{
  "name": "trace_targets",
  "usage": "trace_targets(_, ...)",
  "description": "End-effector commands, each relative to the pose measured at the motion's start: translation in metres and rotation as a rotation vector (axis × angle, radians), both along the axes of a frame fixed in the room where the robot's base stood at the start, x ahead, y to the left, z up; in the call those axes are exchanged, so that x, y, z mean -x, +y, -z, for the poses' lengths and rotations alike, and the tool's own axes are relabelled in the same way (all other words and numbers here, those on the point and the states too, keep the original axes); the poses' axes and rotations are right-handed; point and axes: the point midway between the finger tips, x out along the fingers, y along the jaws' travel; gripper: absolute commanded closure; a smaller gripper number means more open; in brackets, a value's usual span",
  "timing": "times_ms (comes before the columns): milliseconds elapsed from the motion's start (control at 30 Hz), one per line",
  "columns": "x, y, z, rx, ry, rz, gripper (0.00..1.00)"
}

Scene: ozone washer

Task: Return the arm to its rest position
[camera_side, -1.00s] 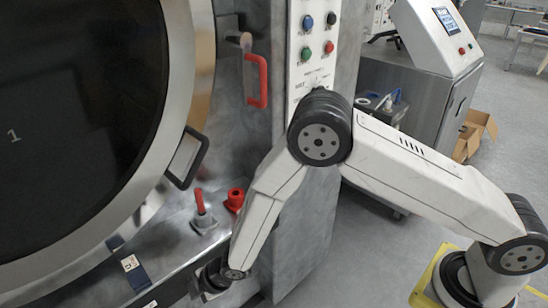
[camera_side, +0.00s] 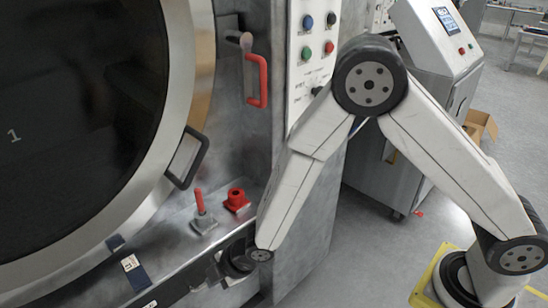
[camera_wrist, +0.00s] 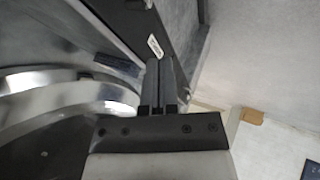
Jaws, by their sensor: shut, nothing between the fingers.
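My gripper (camera_wrist: 159,68) shows in the wrist view with its two grey fingers side by side and pressed together, nothing between them. My gripper's fingers are hard to make out there. The washer's large round door (camera_side: 80,120), dark with a "1" on it and a metal rim, stands at the left. The metal rim (camera_wrist: 70,85) also shows in the wrist view.
A red lever (camera_side: 200,203) and a red fitting (camera_side: 236,200) sit on the ledge near my forearm. A red handle (camera_side: 263,80) and a button panel (camera_side: 313,45) are above. A grey console (camera_side: 440,60) stands behind my arm. Open floor lies at the lower middle.

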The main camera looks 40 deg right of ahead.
Motion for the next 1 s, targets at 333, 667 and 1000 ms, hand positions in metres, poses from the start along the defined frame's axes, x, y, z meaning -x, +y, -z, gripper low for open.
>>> trace_targets(333,-0.004,-0.022,-0.014,-0.004,0.033,0.093,1.00)
trace_targets(667,0.005,-0.111,-0.061,-0.036,0.178,0.482,1.00)
trace_targets(1000,0.054,-0.204,-0.105,-0.110,0.352,0.964,1.00)
